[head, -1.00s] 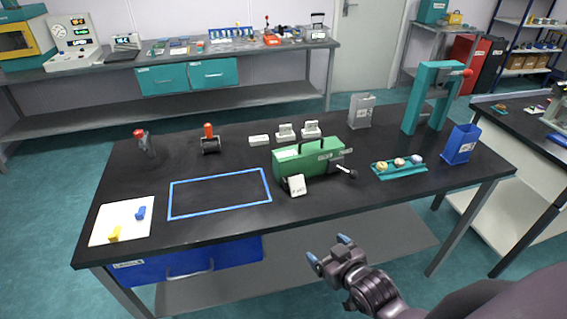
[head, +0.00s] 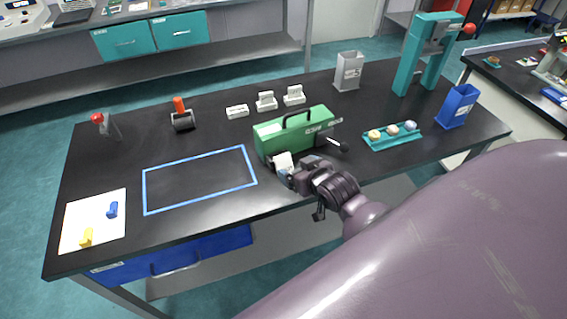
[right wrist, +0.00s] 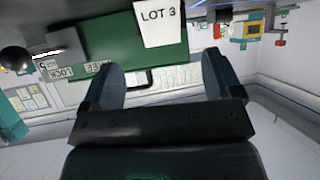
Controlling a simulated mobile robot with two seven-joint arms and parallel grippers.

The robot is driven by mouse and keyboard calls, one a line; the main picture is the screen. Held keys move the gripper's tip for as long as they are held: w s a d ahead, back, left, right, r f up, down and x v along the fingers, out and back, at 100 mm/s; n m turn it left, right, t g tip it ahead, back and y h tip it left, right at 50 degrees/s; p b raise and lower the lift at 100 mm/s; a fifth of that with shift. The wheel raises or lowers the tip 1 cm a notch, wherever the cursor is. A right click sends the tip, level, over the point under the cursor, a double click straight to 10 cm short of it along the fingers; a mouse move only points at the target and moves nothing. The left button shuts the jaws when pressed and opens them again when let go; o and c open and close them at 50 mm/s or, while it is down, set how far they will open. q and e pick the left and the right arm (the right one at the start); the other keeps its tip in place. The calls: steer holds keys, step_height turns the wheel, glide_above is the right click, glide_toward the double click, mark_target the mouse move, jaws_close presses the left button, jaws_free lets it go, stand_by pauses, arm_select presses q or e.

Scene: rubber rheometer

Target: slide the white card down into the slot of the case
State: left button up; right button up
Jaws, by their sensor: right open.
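The green case (head: 300,132) with a black handle stands at the middle of the black table. The white card (head: 283,160) is at the case's front left side; my right gripper partly covers it in the head view. In the right wrist view the card (right wrist: 160,22) reads "LOT 3" in front of the green case (right wrist: 120,62), whose labels look upside down there. My right gripper (head: 289,174) is open at the card. In the wrist view its two fingers (right wrist: 160,78) are apart and the card shows just beyond their tips. I cannot make out the slot. My left gripper is out of view.
A black lever (head: 338,145) sticks out at the case's right. A teal tray (head: 377,147) of samples, a blue bin (head: 457,106) and a teal press (head: 405,75) stand to the right. White blocks (head: 266,102) sit behind. The blue-outlined area (head: 200,181) is empty.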

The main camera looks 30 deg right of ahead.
mark_target(285, 163)
steer(key=shift+f+x, duration=0.2)
steer(key=shift+x, duration=3.2)
steer(key=shift+s, duration=0.1)
steer(key=shift+c, duration=0.2)
steer(key=c, duration=1.1)
